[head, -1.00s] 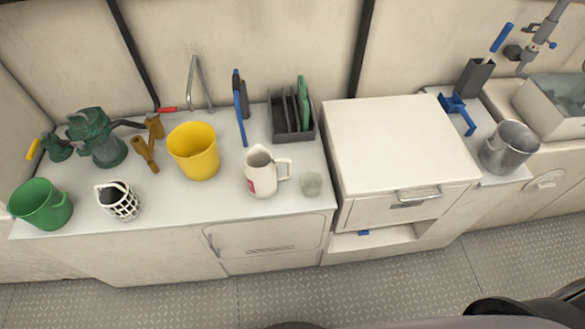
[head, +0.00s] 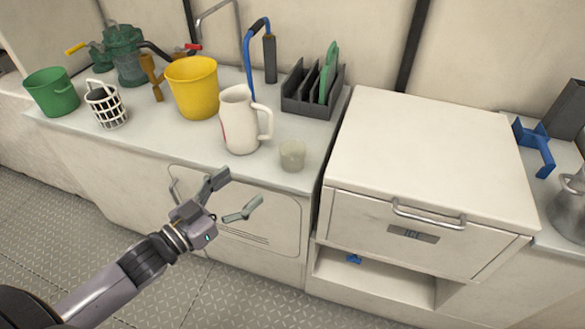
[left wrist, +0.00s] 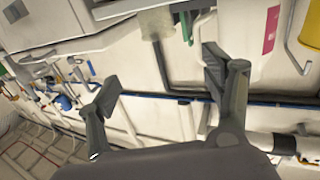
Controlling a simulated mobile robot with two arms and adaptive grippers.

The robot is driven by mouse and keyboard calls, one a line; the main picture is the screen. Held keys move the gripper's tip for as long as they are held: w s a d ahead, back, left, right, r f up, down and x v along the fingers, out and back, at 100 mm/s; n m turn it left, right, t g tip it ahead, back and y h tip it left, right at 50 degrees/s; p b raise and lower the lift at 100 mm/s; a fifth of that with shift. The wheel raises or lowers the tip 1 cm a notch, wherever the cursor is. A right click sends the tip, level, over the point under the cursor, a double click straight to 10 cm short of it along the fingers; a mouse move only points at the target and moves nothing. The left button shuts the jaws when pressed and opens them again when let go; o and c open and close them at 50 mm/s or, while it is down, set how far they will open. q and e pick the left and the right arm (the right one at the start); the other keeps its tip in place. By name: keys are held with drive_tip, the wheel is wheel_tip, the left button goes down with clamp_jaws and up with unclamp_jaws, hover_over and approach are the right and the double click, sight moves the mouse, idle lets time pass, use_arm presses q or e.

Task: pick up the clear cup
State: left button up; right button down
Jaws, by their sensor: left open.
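The clear cup (head: 292,156) is a small, pale, see-through tumbler standing upright near the front right edge of the left counter. It also shows near the top of the left wrist view (left wrist: 155,23). My left gripper (head: 236,194) is open and empty, in front of the counter, lower left of the cup in the head view and apart from it. Its two spread fingers also show in the left wrist view (left wrist: 160,78). My right gripper is not in view.
A white pitcher (head: 238,122) stands just left of the cup, its handle toward it. A yellow bucket (head: 192,88) and a dark divided rack (head: 308,103) stand behind. The white ICE cabinet (head: 430,150) rises right of the cup. The counter front is clear.

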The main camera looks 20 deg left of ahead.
use_arm(q)
drive_tip(key=b, duration=0.1)
approach(293, 149)
drive_tip(key=shift+w+d+r, duration=1.15)
drive_tip(key=shift+d+r, duration=0.05)
drive_tip(key=shift+r, duration=0.05)
drive_tip(key=x, duration=0.5)
drive_tip(key=shift+d+f+b, duration=0.15)
drive_tip(key=shift+b, duration=0.25)
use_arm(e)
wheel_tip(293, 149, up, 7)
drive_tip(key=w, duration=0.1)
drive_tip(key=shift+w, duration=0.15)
use_arm(q)
drive_tip(key=shift+s, duration=0.1)
drive_tip(key=shift+c, duration=0.6)
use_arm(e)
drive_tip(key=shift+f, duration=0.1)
use_arm(q)
drive_tip(key=c, duration=0.9)
